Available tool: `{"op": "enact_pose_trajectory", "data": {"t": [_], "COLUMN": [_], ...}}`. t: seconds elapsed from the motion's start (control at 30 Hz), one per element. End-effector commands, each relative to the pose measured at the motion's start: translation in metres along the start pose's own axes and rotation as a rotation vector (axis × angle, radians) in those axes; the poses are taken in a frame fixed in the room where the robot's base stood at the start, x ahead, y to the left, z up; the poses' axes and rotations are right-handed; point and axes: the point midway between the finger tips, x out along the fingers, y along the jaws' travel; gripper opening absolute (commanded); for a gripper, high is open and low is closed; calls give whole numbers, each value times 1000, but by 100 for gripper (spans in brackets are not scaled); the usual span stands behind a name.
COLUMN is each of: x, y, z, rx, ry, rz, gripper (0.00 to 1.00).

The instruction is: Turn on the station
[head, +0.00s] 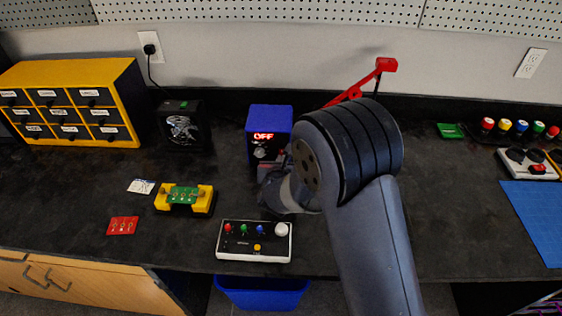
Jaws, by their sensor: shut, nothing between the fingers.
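The station (258,120) is a blue box standing upright towards the back of the dark workbench, left of my arm. Its front display shows "OFF" in red. My gripper (268,164) is in front of the lower part of the station's front and covers some of it. It looks shut and holds nothing that I can see. My wrist and arm hide the area to the right of the station. I cannot tell whether the fingertips touch the station's front.
A control box (254,241) with coloured buttons lies near the bench's front edge. A green board sits in a yellow holder (199,204) to its left. A black fan unit (184,128) and yellow drawer cabinet (127,83) stand at the back left. A red arm (385,65) rises behind mine.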

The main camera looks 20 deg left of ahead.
Motion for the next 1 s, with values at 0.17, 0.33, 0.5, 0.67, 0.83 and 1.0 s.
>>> {"op": "enact_pose_trajectory", "data": {"t": [0.17,0.33,0.5,0.67,0.83,1.0], "x": [6,4,3,0,-2,-3], "y": [0,0,0,0,0,0], "z": [-7,0,2,10,16,16], "rx": [1,0,0,0,1,1], "ry": [-32,-36,-38,-41,-41,-38], "rz": [1,0,0,0,0,0], "gripper": [0,0,0,0,0,0]}}
